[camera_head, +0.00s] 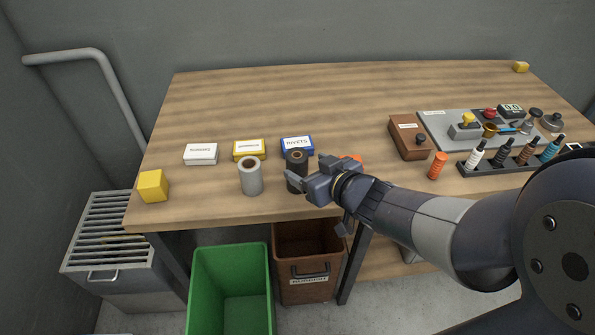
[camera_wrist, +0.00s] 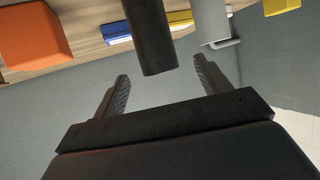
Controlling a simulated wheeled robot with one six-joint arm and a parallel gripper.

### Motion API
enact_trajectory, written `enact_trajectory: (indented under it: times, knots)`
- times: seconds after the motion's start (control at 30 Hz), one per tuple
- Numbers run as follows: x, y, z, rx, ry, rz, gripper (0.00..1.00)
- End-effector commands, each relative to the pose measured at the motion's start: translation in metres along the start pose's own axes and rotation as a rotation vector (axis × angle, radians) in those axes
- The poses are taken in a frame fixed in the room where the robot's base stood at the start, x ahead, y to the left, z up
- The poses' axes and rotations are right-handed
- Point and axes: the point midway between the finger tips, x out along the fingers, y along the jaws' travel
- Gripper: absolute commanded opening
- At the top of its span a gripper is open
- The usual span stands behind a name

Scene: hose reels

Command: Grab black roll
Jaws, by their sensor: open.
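The black roll (camera_head: 296,170) stands upright near the front edge of the wooden table, just right of a grey roll (camera_head: 250,177). In the wrist view the black roll (camera_wrist: 149,38) is ahead of the fingertips, in line with the gap between them. My gripper (camera_head: 303,179) is beside the black roll at its right, and one finger overlaps its lower part in the head view. In the wrist view my gripper (camera_wrist: 158,70) has its two fingers wide apart with nothing between them. Whether a finger touches the roll cannot be told.
The grey roll (camera_wrist: 209,22) is close by. White (camera_head: 201,154), yellow (camera_head: 248,150) and blue (camera_head: 297,146) boxes lie behind. An orange object (camera_head: 350,158) is partly hidden behind my gripper. Green (camera_head: 230,290) and brown (camera_head: 303,270) bins stand below the front edge.

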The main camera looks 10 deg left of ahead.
Motion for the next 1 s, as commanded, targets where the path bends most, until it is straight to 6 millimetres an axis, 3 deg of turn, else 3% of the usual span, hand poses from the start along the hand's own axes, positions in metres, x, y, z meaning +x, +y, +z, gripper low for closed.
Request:
enact_trajectory:
  times: [0.1,0.37,0.7,1.0]
  knots:
    - [0.018,0.0,0.002,0.0,0.0,-0.003,0.72]
    - [0.035,0.0,0.002,0.0,-0.001,-0.002,0.72]
    - [0.076,0.003,0.004,0.0,0.0,-0.001,0.72]
    - [0.08,0.003,0.003,-0.001,0.001,0.0,0.72]
